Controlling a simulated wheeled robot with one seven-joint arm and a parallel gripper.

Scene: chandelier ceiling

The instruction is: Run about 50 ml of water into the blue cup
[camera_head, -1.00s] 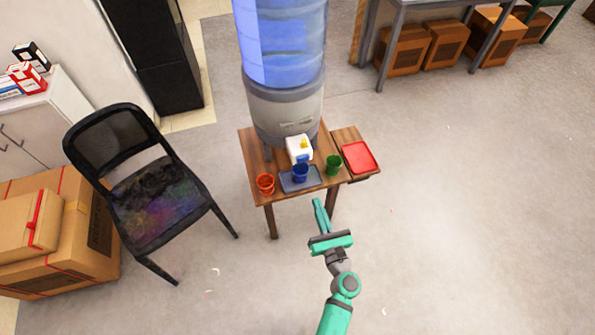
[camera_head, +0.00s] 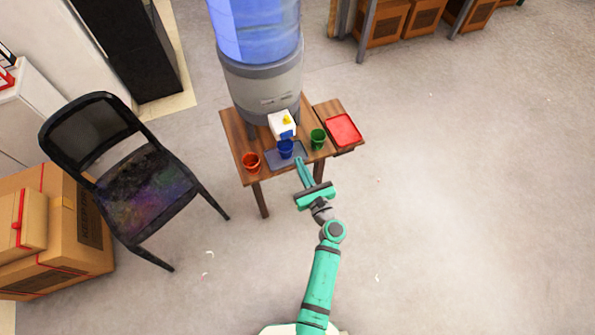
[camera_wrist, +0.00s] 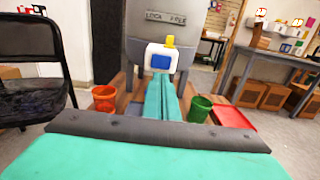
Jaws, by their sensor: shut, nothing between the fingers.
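The blue cup (camera_head: 285,149) stands on a grey tray (camera_head: 274,156) under the dispenser's white tap block. The water dispenser (camera_head: 262,85) stands on a small wooden table, with a blue bottle on top. The tap (camera_head: 283,124) has a yellow lever on top and a blue front; it also shows in the wrist view (camera_wrist: 161,58). My gripper (camera_head: 299,160) is shut and empty, its fingertips in front of and slightly right of the blue cup. In the wrist view the shut fingers (camera_wrist: 162,92) point at the tap and hide the blue cup.
A red cup (camera_head: 251,161) stands left of the tray and a green cup (camera_head: 318,138) right of it. A red tray (camera_head: 343,130) lies on the table's right side. A black chair (camera_head: 145,185) and cardboard boxes stand at left. The floor at right is clear.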

